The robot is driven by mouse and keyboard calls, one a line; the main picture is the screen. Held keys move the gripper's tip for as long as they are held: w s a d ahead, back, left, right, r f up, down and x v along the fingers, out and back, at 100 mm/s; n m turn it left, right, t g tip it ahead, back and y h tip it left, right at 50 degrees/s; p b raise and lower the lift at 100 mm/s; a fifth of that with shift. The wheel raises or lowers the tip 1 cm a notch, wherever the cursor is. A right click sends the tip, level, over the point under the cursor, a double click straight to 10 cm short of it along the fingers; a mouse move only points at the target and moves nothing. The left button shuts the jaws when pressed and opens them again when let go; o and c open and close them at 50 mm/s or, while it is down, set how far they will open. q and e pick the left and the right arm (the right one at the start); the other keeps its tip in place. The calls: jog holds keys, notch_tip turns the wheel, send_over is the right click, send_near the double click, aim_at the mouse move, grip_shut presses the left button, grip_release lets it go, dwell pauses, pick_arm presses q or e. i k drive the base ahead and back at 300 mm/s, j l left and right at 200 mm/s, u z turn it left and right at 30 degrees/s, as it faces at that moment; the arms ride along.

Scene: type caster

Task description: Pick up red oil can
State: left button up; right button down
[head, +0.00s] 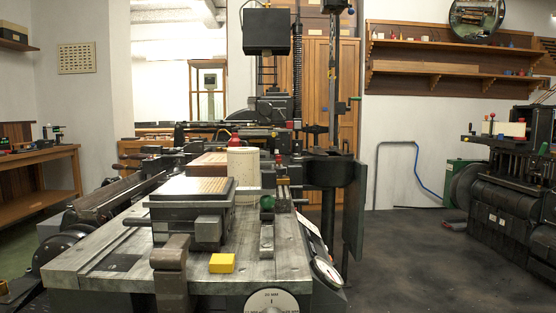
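A small red object with a narrow top (235,141) shows just behind and above a cream cylinder (243,174) on the machine. It may be the red oil can; its lower part is hidden. Another small red item (279,159) sits just right of the cylinder, too small to identify. Neither of my grippers shows in the head view.
A grey machine table (110,255) fills the front, with a stepped block (190,210), a yellow block (222,263) and a green knob (267,202) on it. A second machine (505,175) stands at right. Dark floor (420,250) between them is clear.

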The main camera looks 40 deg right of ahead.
aim_at(234, 141)
jog(key=z, duration=2.9)
jog(key=i+l+z, duration=0.2)
jog(key=z, duration=0.25)
jog(key=i+l+z, duration=0.1)
jog(key=i+z, duration=0.35)
jog(key=i+j+u, duration=0.15)
jog(key=i+u, duration=0.7)
jog(key=i+l+u, duration=0.1)
jog(key=i+u, duration=0.15)
jog(key=u, duration=0.15)
jog(key=i+j+u, duration=0.15)
jog(key=i+u, duration=0.55)
jog(key=i, duration=0.2)
jog(key=i+l+u, duration=0.1)
jog(key=i+u, duration=0.3)
jog(key=i+z, duration=0.25)
jog(key=i, duration=0.25)
jog(key=i+z, duration=0.3)
jog(key=i, duration=0.25)
jog(key=i+j+z, duration=0.25)
jog(key=i, duration=0.25)
jog(key=i+l+u, duration=0.15)
jog(key=i+u, duration=0.25)
jog(key=i+l+u, duration=0.2)
jog(key=u, duration=0.25)
jog(key=i+l, duration=0.05)
jog(key=i, duration=0.05)
